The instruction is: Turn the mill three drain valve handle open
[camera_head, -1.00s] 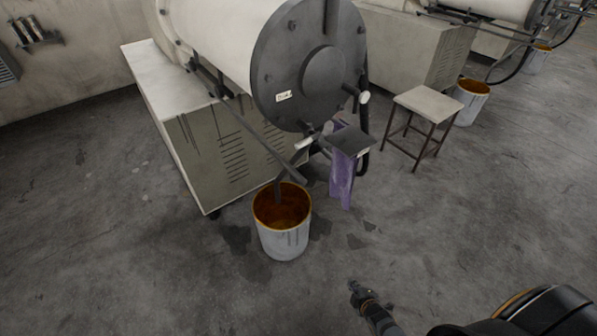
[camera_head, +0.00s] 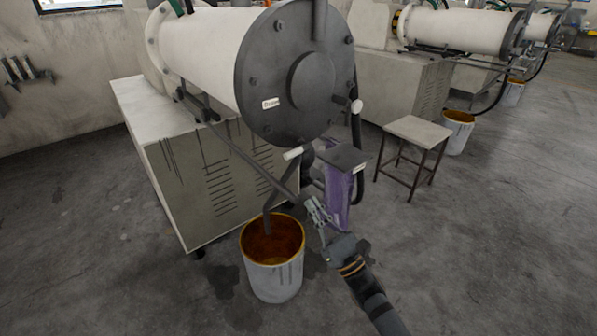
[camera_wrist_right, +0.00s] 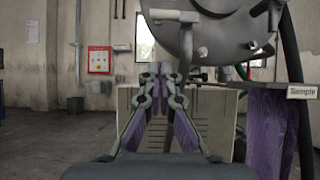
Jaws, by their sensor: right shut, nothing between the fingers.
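The nearest mill (camera_head: 215,40) is a pale drum with a dark bolted end plate (camera_head: 310,85). A pale-gripped handle (camera_head: 293,153) sticks out below the plate's lower edge, and another (camera_head: 357,106) is at its right. I cannot tell for certain which is the drain valve handle. My right gripper (camera_head: 316,208) is shut and empty, in front of the purple stand, lower in the picture than both handles and touching neither. In the right wrist view the gripper (camera_wrist_right: 163,72) points toward the mill, with the end plate (camera_wrist_right: 225,35) above. My left gripper is out of view.
A bucket with brown contents (camera_head: 274,287) stands under the spout, left of my right arm. A purple stand (camera_head: 338,200) with a dark top is close behind the gripper; its label reads "Sample" (camera_wrist_right: 302,92). A stool (camera_head: 417,130) stands right. Open floor lies at right.

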